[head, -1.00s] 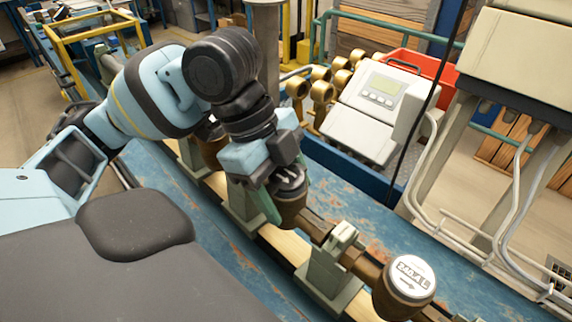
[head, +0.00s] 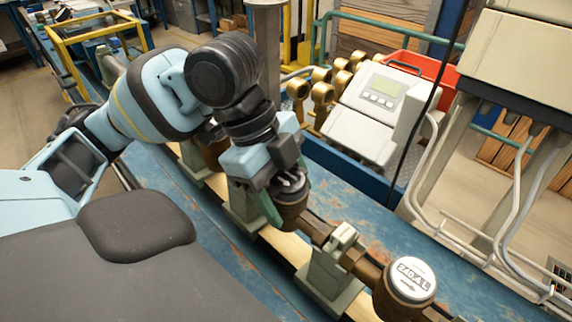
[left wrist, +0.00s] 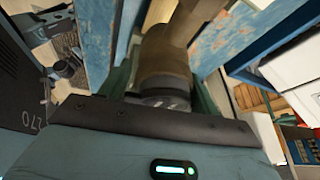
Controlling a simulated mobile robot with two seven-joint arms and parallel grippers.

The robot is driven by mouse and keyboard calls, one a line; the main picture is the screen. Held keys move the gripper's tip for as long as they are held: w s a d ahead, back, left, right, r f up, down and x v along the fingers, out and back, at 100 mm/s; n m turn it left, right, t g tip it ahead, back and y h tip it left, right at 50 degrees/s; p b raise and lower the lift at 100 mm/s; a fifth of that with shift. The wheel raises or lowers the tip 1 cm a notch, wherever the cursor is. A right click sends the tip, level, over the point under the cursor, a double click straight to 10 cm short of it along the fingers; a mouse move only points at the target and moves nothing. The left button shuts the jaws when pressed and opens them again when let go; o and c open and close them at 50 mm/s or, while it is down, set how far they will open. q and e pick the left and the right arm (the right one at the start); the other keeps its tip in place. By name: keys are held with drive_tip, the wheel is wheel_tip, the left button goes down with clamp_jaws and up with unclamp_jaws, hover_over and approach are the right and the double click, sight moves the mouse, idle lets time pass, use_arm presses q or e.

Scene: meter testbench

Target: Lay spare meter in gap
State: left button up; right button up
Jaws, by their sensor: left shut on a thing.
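My left gripper (head: 280,207) is shut on a brown, bronze-coloured meter (head: 292,217) with a dark top, held upright over the row of stands. In the left wrist view the meter's body (left wrist: 165,58) sits between the green fingers. The meter is in line with the pipe run, between a grey-green stand (head: 240,207) and a clamp stand (head: 335,262). The gripper hides much of its left side, so I cannot tell whether it rests in the gap. Another meter (head: 404,290) with a white dial face sits in the line at lower right. My right gripper is not in view.
The blue, worn bench (head: 345,205) runs under the line, with bare room behind it. Several brass fittings (head: 322,92) and a pale display box (head: 375,105) stand behind. A dark cable (head: 420,115) hangs down, and pale conduits (head: 418,190) run at the right.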

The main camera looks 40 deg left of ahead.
use_arm(q)
drive_tip(key=shift+f, duration=0.1)
idle(0.3)
drive_tip(key=o, duration=1.6)
drive_tip(key=shift+f, duration=0.1)
